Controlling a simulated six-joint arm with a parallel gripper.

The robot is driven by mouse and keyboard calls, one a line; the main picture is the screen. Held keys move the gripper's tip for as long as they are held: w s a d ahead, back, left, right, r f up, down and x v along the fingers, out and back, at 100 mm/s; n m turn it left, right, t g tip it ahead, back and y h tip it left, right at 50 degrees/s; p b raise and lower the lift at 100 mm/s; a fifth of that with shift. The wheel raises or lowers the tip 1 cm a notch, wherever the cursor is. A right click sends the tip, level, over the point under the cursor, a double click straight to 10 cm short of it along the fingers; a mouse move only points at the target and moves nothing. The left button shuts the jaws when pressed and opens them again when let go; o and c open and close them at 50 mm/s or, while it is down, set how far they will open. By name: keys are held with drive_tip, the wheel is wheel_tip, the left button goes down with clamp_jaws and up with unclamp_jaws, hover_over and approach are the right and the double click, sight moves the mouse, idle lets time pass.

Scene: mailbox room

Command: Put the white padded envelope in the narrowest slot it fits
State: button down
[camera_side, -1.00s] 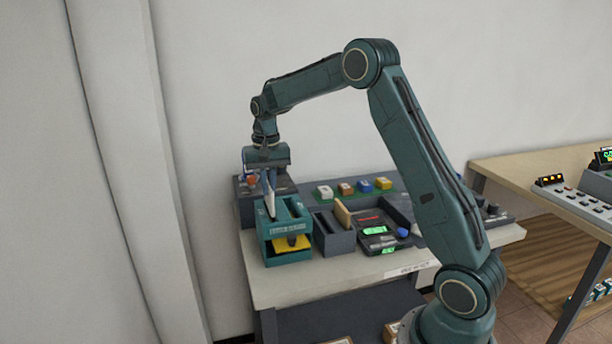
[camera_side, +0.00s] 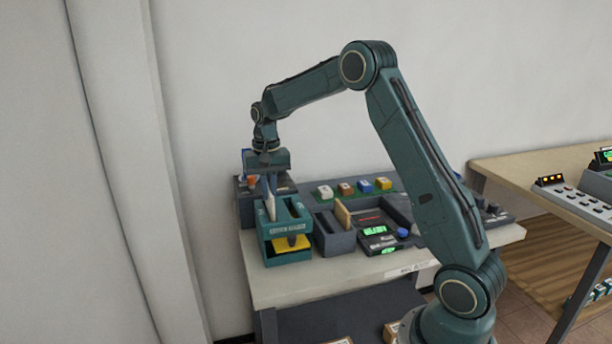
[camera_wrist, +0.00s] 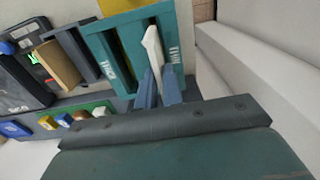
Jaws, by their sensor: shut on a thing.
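The white padded envelope (camera_side: 270,203) stands upright on edge at the left slot of the teal slotted box (camera_side: 290,257) in the side view. It also shows in the wrist view (camera_wrist: 153,48), with its far end at the box's slot beside the outer wall. My gripper (camera_side: 270,188) is above the box and shut on the envelope; in the wrist view its two fingers (camera_wrist: 158,88) are on either side of it. The teal box also shows in the wrist view (camera_wrist: 128,18). How deep the envelope sits in the slot is hard to tell.
A grey slotted box (camera_side: 335,240) holding a brown piece (camera_side: 343,214) stands just right of the teal box. A scale with a green display (camera_side: 376,231) is further right. Several small coloured items (camera_side: 346,189) line the back. A white wall is behind.

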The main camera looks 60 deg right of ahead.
drive_tip(key=shift+f, duration=0.9)
drive_tip(key=c, duration=1.2)
unclamp_jaws()
drive_tip(key=shift+c, duration=0.2)
drive_tip(key=shift+r, duration=0.15)
drive_tip(key=shift+r, duration=2.9)
